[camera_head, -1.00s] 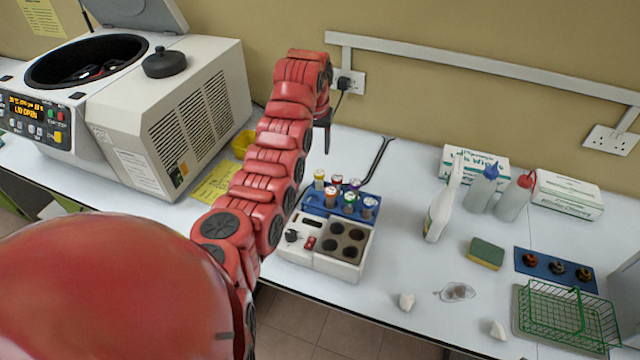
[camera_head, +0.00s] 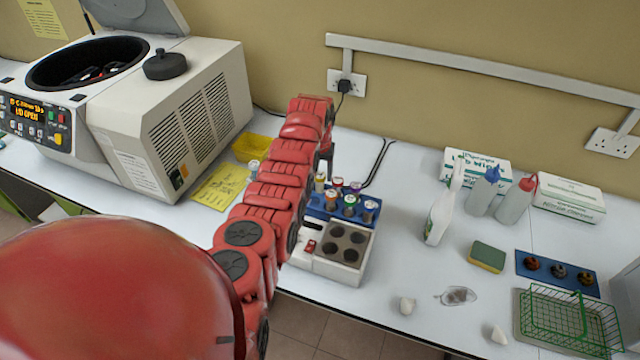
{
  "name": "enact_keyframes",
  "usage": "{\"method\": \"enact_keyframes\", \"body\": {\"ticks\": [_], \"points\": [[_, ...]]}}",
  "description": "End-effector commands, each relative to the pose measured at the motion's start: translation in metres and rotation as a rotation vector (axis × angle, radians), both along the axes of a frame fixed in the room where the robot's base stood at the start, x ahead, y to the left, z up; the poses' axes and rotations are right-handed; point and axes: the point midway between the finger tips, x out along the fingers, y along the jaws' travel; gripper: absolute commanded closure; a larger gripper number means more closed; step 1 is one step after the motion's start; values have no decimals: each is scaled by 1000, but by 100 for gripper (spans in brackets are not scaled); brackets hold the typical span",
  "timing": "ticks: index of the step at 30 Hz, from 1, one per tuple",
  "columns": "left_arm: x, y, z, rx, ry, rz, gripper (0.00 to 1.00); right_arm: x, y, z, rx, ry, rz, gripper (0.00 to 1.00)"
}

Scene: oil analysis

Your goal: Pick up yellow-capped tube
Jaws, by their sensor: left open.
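The yellow-capped tube (camera_head: 320,179) stands upright at the left end of the blue rack (camera_head: 366,213), its lower part partly hidden by my arm. Other capped tubes stand beside it, among them red (camera_head: 337,183), purple (camera_head: 355,187), orange (camera_head: 332,197) and green (camera_head: 349,202) ones. My left gripper (camera_head: 328,162) is at the far end of the red arm, pointing down just above and beside the yellow cap. Its dark finger shows edge-on. It is open and holds nothing that I can see. My right gripper is out of view.
The open centrifuge (camera_head: 170,110) fills the left. Bottles and a sponge (camera_head: 486,256) stand right.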

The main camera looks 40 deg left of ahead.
Motion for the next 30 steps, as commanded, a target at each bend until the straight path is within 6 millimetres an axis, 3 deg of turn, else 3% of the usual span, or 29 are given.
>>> {"method": "enact_keyframes", "body": {"ticks": [6, 15, 24, 30], "points": [[0, 0, -13, 0, 3, -1, 43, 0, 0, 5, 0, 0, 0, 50], [1, 0, -15, 1, 1, -1, 45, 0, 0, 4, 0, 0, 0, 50], [1, 0, -15, 0, 1, -1, 99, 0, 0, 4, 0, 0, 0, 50], [1, 0, -15, 0, 1, -1, 100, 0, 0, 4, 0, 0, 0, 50]]}}
